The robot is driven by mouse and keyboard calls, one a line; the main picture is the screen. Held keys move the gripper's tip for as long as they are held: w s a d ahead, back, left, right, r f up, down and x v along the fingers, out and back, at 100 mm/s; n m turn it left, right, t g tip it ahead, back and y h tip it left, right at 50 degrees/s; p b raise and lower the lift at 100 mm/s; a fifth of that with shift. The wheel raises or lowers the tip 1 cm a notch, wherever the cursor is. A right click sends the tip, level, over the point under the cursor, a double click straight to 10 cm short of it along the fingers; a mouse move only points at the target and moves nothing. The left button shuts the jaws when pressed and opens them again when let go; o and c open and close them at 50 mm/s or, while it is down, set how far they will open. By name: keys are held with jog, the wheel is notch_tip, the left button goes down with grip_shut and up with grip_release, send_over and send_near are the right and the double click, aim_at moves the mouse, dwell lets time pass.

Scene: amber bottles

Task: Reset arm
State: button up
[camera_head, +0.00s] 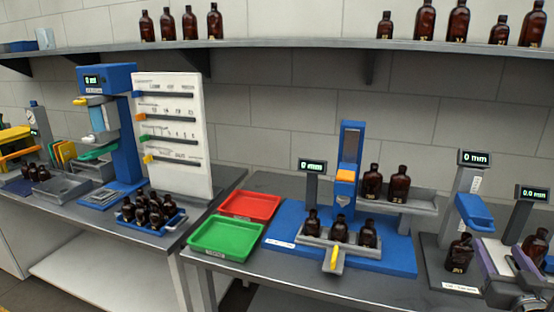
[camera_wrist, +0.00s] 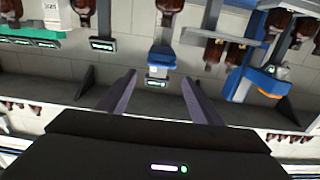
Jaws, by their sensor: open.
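My gripper (camera_wrist: 159,82) shows in the wrist view with its two dark fingers spread apart. Nothing is between them. The picture there looks upside down, with benches, bottles and displays along the top and a grey wall beyond the fingers. I cannot make out my gripper for sure in the head view. Amber bottles stand in the blue rack (camera_head: 133,224) at the left, on the grey holder (camera_head: 322,243) of the blue station, and on its raised grey shelf (camera_head: 410,205). No bottle touches my gripper.
A red tray (camera_head: 280,206) and a green tray (camera_head: 256,250) lie empty on the right bench. A tall white panel (camera_head: 180,84) and a blue press (camera_head: 127,150) stand at left. A wall shelf (camera_head: 300,44) holds more bottles. Display devices (camera_head: 474,158) crowd the right.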

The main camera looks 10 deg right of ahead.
jog(key=w+a+r+n+g+y, duration=0.1)
jog(key=w+a+g, duration=0.1)
jog(key=w+a, duration=0.5)
jog(key=w+a+n+g+y, duration=0.1)
jog(key=w+a+g, duration=0.1)
jog(key=a, duration=0.8)
jog(key=s+a+f+n+g+y, duration=0.1)
jog(key=s+a, duration=0.3)
jog(key=a, duration=0.5)
jog(key=s+a+f+n+g+y, duration=0.1)
jog(key=s+a+f+g+y, duration=0.1)
jog(key=s+a, duration=0.3)
jog(key=s+a+f+n+g+y, duration=0.2)
jog(key=s+a+y, duration=0.2)
jog(key=a, duration=0.9)
jog(key=shift+s+f+g, duration=0.25)
jog(key=shift+s+g, duration=0.05)
jog(key=shift+g, duration=0.1)
jog(key=shift+a, duration=0.1)
jog(key=shift+c, duration=0.6)
